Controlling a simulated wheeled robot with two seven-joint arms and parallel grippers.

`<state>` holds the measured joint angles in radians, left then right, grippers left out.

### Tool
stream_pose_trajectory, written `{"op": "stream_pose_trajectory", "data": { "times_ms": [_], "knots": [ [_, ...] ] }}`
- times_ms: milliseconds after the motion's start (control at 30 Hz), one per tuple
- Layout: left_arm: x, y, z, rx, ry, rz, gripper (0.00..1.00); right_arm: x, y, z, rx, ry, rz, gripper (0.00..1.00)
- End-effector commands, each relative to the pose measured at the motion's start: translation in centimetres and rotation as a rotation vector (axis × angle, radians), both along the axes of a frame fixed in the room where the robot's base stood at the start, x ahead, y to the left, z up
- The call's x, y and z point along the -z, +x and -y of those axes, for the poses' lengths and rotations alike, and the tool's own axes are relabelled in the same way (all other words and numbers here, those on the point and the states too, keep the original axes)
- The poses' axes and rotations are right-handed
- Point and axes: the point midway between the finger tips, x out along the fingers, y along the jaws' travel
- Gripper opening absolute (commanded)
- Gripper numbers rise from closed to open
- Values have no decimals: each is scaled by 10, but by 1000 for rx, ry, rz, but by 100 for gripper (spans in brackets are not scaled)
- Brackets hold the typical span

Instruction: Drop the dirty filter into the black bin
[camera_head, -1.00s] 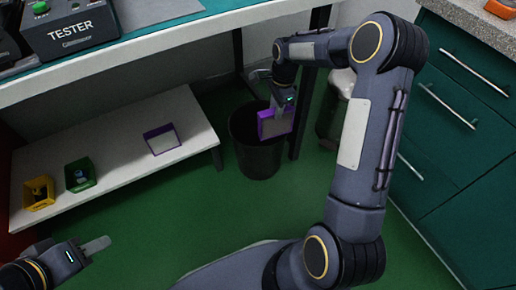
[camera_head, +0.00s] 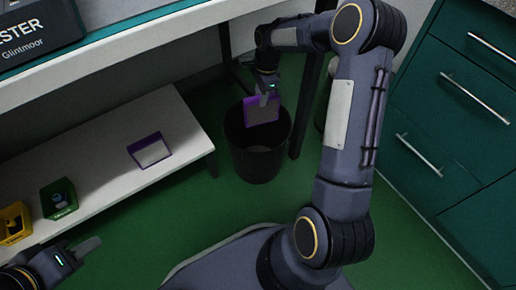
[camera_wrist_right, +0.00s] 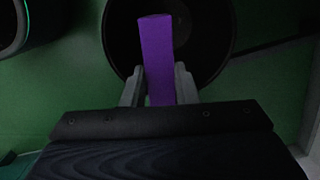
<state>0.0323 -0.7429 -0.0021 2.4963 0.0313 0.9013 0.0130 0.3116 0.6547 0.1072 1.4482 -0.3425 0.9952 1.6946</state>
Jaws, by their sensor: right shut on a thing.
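The dirty filter (camera_head: 262,109), a flat square with a purple frame and a greyish face, is held by my right gripper (camera_head: 264,97) over the mouth of the black bin (camera_head: 257,160). In the right wrist view the filter's purple edge (camera_wrist_right: 156,55) stands between the two fingers (camera_wrist_right: 159,86), with the round dark bin (camera_wrist_right: 218,30) behind it. The filter's lower part is at or just above the bin's opening; the exact height is hard to tell. My left gripper (camera_head: 88,247) is at the lower left, away from everything, and its opening cannot be made out.
Another purple-framed filter (camera_head: 150,150) lies on the low white shelf (camera_head: 104,148), with a green box (camera_head: 59,199) and a yellow box (camera_head: 14,223) further left. A dark table leg (camera_head: 305,108) stands right of the bin. Teal drawers (camera_head: 455,110) are at the right.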

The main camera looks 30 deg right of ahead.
Motion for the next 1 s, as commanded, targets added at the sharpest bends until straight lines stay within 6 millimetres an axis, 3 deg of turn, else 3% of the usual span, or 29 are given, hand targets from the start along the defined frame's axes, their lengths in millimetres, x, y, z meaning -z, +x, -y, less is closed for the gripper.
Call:
{"op": "stream_pose_trajectory", "data": {
  "times_ms": [33,167,500,533,700,1000],
  "knots": [
    [11,0,0,0,0,0,36,13,0,0,0,0,0,0],
    [20,0,0,0,0,0,36,23,0,0,0,1,0,0],
    [21,0,0,0,0,0,36,25,0,0,0,1,1,0],
    [21,0,0,0,0,0,36,25,0,0,0,1,1,30],
    [21,0,0,0,0,0,36,25,0,0,0,1,1,52],
    [20,0,0,0,0,0,36,23,0,0,0,0,0,52]
  ]
}}
